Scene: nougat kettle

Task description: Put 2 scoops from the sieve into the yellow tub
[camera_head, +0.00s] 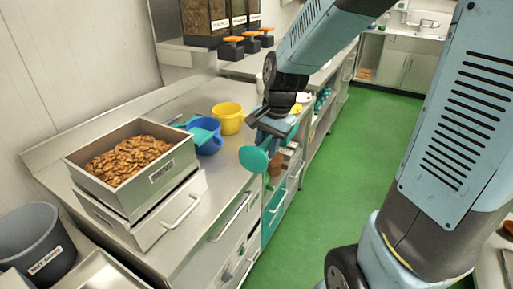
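The yellow tub (228,119) stands upright on the steel counter, and its contents cannot be made out. Left of it is a blue tub (207,141) with a flat teal piece (198,131) across its top; I cannot tell whether this is the sieve. My gripper (268,133) is right of the yellow tub, over the counter's front edge. It appears shut on a teal scoop (254,159), whose round end hangs below the fingers. The fingertips are small and partly hidden, and the scoop's inside is not clear.
A labelled steel bin of walnuts (176,172) stands on the counter at left. A grey bucket (62,256) is at lower left. Dispensers (207,39) with orange-topped parts stand behind. Drawers and shelves lie below the counter; the green floor (335,165) at right is clear.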

